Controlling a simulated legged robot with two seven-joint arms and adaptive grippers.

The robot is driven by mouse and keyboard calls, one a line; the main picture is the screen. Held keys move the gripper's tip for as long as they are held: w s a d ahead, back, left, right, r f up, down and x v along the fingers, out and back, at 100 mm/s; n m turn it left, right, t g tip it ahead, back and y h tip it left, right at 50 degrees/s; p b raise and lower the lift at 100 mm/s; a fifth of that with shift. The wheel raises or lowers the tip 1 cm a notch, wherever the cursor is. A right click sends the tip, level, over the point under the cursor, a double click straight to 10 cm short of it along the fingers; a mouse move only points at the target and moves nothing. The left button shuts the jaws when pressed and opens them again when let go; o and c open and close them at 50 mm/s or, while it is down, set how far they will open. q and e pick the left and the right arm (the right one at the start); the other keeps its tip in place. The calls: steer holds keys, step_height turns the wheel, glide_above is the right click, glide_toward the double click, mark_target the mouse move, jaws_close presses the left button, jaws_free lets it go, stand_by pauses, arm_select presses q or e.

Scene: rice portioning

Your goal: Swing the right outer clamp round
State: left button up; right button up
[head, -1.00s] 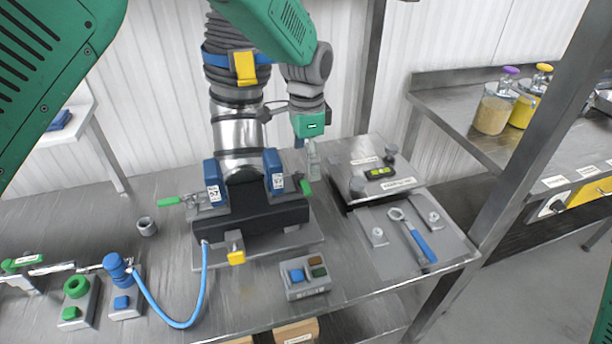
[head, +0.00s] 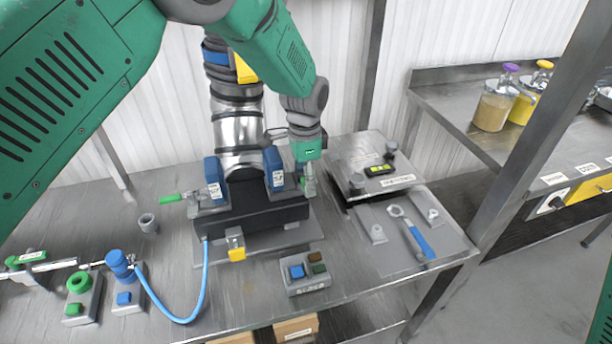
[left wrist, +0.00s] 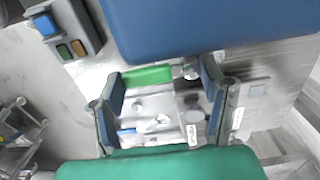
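The right outer clamp is a blue block (head: 274,168) on the right side of the black base, with a green handle at its outer side. My left gripper (head: 309,188) is lowered at that handle, which it mostly hides in the head view. In the left wrist view the fingers of my left gripper (left wrist: 168,108) are spread apart. The green handle (left wrist: 148,76) lies across the gap between them, near the left finger; I cannot tell whether they touch. The blue clamp body (left wrist: 210,28) fills the top of that view. My right gripper is not in view.
The left clamp (head: 214,180) has its own green handle (head: 170,198). A button box (head: 305,272) stands in front. A metal box with a level (head: 380,170) and a plate with a blue-handled wrench (head: 416,240) lie to the right. A blue hose (head: 200,290) curves at the left.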

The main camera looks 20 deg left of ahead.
arm_select(q)
steer(key=shift+w+n, duration=0.15)
steer(key=shift+n, duration=0.25)
steer(key=shift+w+d+r+n, duration=0.15)
steer(key=shift+w+n, duration=0.55)
steer(key=shift+n, duration=2.15)
steer(key=shift+w+d+f+n, duration=0.1)
steer(key=shift+w+n, duration=0.6)
steer(key=shift+n, duration=2.2)
steer(key=shift+w+d+r+n, duration=0.15)
steer(key=shift+w+n, duration=0.55)
steer(key=shift+n, duration=2.15)
steer(key=o, duration=1.2)
steer(key=shift+f, duration=0.15)
step_height(320, 180, up, 12)
steer(key=shift+w+d+f, duration=0.1)
